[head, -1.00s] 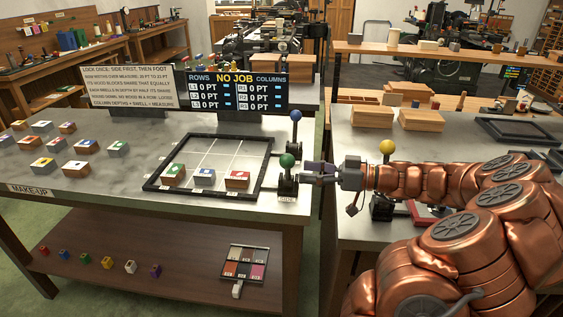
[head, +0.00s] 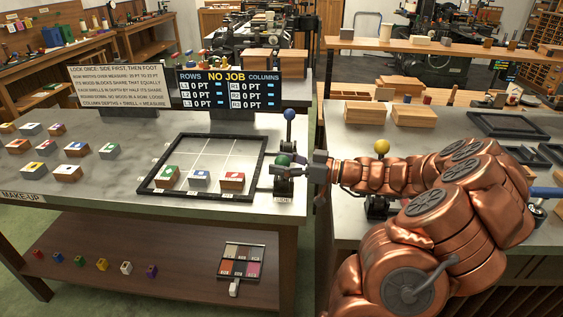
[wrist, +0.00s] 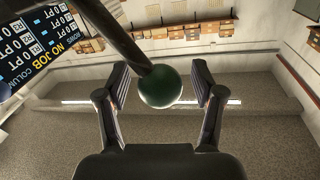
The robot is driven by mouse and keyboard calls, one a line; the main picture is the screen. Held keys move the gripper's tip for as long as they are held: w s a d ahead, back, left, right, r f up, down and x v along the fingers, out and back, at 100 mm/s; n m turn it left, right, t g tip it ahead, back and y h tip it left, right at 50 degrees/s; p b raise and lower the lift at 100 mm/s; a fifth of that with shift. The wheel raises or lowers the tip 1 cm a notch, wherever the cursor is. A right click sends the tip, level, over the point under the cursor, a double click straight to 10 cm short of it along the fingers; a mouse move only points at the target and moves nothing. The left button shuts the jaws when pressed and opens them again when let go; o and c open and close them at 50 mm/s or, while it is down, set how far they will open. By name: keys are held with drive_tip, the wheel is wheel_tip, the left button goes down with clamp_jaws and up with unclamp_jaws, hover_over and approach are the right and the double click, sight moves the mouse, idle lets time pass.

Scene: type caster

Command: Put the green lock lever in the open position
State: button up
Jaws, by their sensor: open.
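The green lock lever (head: 283,161) stands at the right edge of the make-up table, beside the frame (head: 262,160); its base carries a label reading SIDE. In the wrist view its green ball knob (wrist: 160,86) lies between my open fingers, with a dark rod running from it to the upper left. My gripper (head: 290,170) is at the lever from the right, open. In the wrist view my gripper (wrist: 158,97) shows a gap on both sides of the knob; I see no contact. The lever's base is partly hidden by my gripper in the head view.
A blue-knobbed lever (head: 289,116) stands just behind. Several coloured blocks (head: 199,177) sit in the frame. A sign reading NO JOB (head: 226,90) stands at the back. A yellow-knobbed lever (head: 381,148) is on the right table, behind my arm.

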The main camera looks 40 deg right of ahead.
clamp_jaws()
idle(0.6)
